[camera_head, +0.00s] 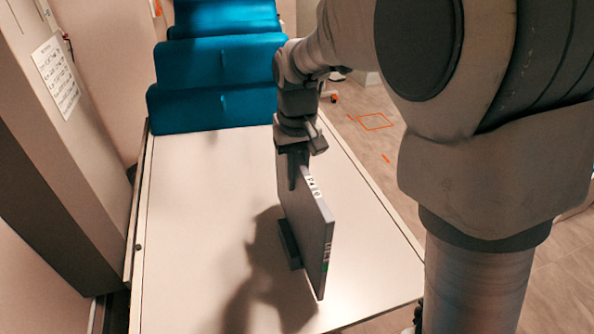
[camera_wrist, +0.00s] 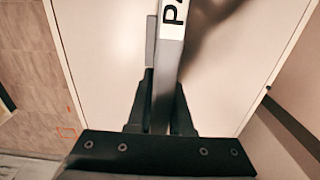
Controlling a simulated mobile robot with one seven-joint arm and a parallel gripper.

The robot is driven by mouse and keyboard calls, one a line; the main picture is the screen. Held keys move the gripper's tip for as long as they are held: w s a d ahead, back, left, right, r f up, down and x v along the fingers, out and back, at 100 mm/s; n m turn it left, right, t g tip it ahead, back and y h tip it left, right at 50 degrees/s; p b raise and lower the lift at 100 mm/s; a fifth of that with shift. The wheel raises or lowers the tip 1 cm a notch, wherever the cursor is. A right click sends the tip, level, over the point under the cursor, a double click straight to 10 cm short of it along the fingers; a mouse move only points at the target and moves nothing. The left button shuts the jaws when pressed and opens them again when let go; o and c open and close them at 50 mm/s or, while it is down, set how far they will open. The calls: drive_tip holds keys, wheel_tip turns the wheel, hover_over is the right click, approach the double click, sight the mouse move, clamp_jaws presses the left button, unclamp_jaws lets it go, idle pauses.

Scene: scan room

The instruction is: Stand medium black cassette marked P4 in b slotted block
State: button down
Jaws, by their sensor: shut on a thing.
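The black cassette (camera_head: 310,226) is a thin, dark grey upright panel with a white label on its top edge. "P" and part of a second character show in the wrist view on the cassette (camera_wrist: 171,50). My gripper (camera_head: 293,172) is shut on the cassette's top edge near its far end. Its two fingers (camera_wrist: 160,108) lie on either side of the panel. The dark slotted block (camera_head: 288,244) is low on the table, at the left face of the cassette. The cassette hides much of the block and its slot, so I cannot tell whether its lower edge is in the slot.
The white table (camera_head: 200,190) is mostly bare around the cassette. Blue cushions (camera_head: 213,85) stand at its far end. A wall with a paper sheet (camera_head: 56,76) is on the left. Open floor (camera_head: 400,165) lies to the right.

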drive_tip(key=shift+f+b, duration=0.4)
drive_tip(key=shift+f, duration=0.15)
drive_tip(key=c, duration=0.7)
unclamp_jaws()
drive_tip(key=shift+c, duration=0.2)
drive_tip(key=shift+f, duration=0.1)
wheel_tip(320, 180, up, 18)
drive_tip(key=p, duration=0.1)
drive_tip(key=shift+f+p, duration=0.2)
drive_tip(key=shift+p, duration=0.2)
wheel_tip(320, 180, up, 6)
drive_tip(key=p, duration=0.6)
